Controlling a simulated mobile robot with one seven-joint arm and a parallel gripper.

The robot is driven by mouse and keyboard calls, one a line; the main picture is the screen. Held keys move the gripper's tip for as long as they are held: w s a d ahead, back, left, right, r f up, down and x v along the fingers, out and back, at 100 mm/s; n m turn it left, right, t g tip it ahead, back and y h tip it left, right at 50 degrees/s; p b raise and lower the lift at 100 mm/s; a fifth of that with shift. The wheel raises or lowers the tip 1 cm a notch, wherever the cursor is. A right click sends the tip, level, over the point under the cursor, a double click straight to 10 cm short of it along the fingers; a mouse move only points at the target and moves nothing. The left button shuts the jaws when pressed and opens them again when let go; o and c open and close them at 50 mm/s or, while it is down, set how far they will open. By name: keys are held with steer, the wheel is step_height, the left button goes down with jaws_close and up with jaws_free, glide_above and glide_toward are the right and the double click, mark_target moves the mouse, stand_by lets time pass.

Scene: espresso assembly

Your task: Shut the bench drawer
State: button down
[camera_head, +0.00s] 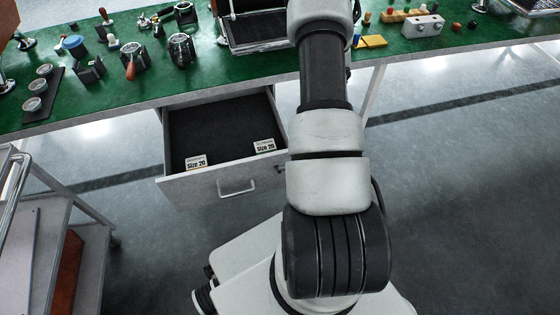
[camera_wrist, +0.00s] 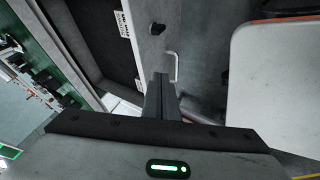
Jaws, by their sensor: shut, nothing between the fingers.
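The bench drawer (camera_head: 237,183) stands pulled out below the green-topped bench, with a dark lined inside and two white "Size 20" labels (camera_head: 196,162). Its front carries a pale bar handle (camera_head: 237,187). In the wrist view the drawer front (camera_wrist: 150,50) runs down the middle, and the handle (camera_wrist: 176,66) lies just beyond my fingertips. My gripper (camera_wrist: 160,80) is shut and empty, its fingers pointing toward the drawer front near the handle. I cannot tell whether they touch it. In the head view my arm hides the gripper.
The green bench top (camera_head: 130,98) holds portafilters, cups and small tools (camera_head: 130,65). A metal cart (camera_head: 50,245) stands at the lower left. A bench leg (camera_head: 374,92) stands right of my arm. Grey floor (camera_head: 460,200) is clear at the right.

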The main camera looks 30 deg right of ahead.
steer(key=b, duration=0.2)
glide_toward(262, 162)
step_height(262, 162, down, 4)
steer(key=s+a, duration=0.1)
steer(key=a, duration=0.1)
steer(key=shift+w+d+r, duration=0.15)
steer(key=shift+w+d, duration=0.1)
steer(key=shift+w, duration=0.55)
steer(key=shift+w+d+r, duration=0.2)
steer(key=shift+w+d, duration=0.05)
steer(key=shift+w, duration=0.55)
